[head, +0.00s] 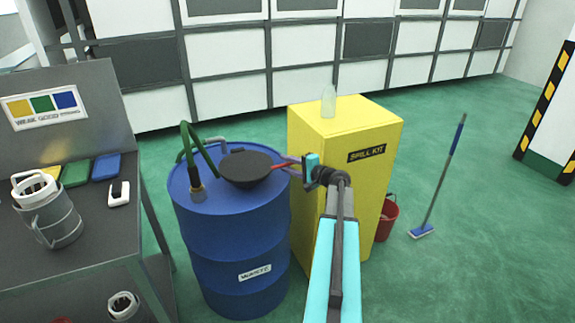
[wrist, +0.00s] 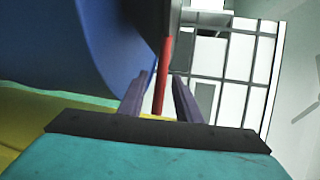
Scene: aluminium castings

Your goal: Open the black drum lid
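The black drum lid (head: 247,167) looks shut, lying over a dark funnel shape on top of the blue drum (head: 232,235). A red handle (head: 279,167) sticks out from its right side. My gripper (head: 286,165) reaches in from the right at lid height. In the wrist view, the red handle (wrist: 162,85) runs between the two fingers of my gripper (wrist: 160,78). A gap shows on each side of the handle, so the fingers are open around it. The dark lid (wrist: 156,22) fills the upper middle there.
A green hose (head: 198,150) rises from the drum top, left of the lid. A yellow spill kit cabinet (head: 335,150) with a clear bottle (head: 328,101) stands close right of the drum. A grey bench (head: 100,235) is at left. A red bucket (head: 387,219) and broom (head: 440,185) stand right.

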